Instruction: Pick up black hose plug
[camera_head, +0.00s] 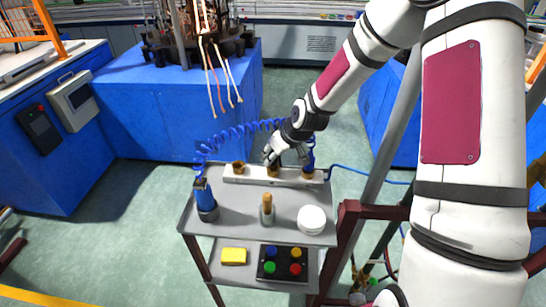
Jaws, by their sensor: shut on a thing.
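My gripper (272,162) is at the middle brass fitting (273,172) of a white bar at the back of the grey cart. Its fingers are shut on a small dark thing there, apparently the black hose plug, which the fingers mostly hide. I cannot tell whether the plug is seated in the fitting or lifted clear. The white bar (256,178) carries another brass fitting at its left (239,168) and one at its right (308,173).
A coiled blue hose (235,133) arches behind my gripper from the blue torch (206,198). A wooden-handled tool (267,208) and a white round container (311,219) stand on the cart top (240,208). The lower shelf holds a yellow block (233,256) and a button box (282,264).

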